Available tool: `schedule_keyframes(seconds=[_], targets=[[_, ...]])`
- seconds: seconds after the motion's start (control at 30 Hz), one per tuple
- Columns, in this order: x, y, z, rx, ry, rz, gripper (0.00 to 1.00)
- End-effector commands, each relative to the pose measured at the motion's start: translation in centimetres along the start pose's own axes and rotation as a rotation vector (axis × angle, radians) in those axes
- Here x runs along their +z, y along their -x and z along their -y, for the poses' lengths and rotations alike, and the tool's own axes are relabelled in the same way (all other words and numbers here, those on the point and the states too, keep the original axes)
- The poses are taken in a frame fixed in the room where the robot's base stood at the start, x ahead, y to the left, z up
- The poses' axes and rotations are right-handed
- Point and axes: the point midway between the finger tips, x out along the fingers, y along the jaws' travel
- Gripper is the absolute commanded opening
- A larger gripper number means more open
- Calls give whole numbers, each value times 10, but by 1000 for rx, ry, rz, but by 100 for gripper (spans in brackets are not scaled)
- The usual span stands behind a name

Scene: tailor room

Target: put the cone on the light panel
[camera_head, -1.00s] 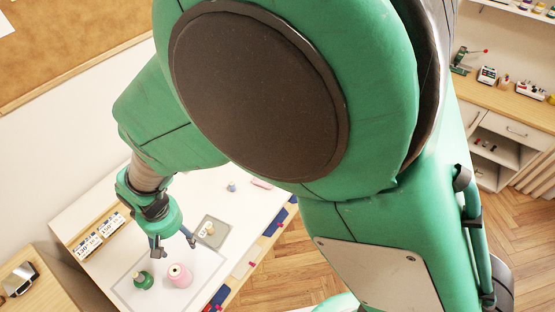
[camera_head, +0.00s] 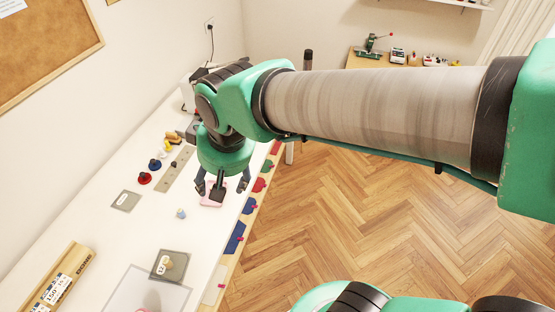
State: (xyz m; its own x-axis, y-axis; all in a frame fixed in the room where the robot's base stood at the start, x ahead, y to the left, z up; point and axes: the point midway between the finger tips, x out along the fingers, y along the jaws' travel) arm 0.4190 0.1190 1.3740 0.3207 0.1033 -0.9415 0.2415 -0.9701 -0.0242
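The light panel (camera_head: 125,296) is the pale framed sheet on the white table at the bottom edge, and only its far part is in view. The pink top of a cone (camera_head: 148,309) just shows there, mostly cut off. My gripper (camera_head: 221,190) is over the right part of the table, farther along, pointing down with its fingers spread. It looks open, and I see nothing held in it. A flat pink item (camera_head: 212,200) lies under the fingers; I cannot tell whether they touch it.
A grey pad (camera_head: 181,254) with a small cream object lies beside the panel. A small blue-grey item (camera_head: 181,213), another grey pad (camera_head: 125,200), red (camera_head: 145,178) and blue (camera_head: 155,165) items stand farther along. A wooden rack (camera_head: 60,280) is at left.

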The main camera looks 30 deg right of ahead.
Motion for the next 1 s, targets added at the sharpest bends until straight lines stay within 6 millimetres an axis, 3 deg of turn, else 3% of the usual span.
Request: schedule_keyframes(seconds=[0.2, 0.4, 0.63, 1.0], targets=[[35, 47, -50, 49, -100, -73, 63], [68, 76, -79, 92, -172, -123, 63], [89, 90, -91, 119, -211, -149, 63], [91, 91, -92, 121, -214, -151, 63]])
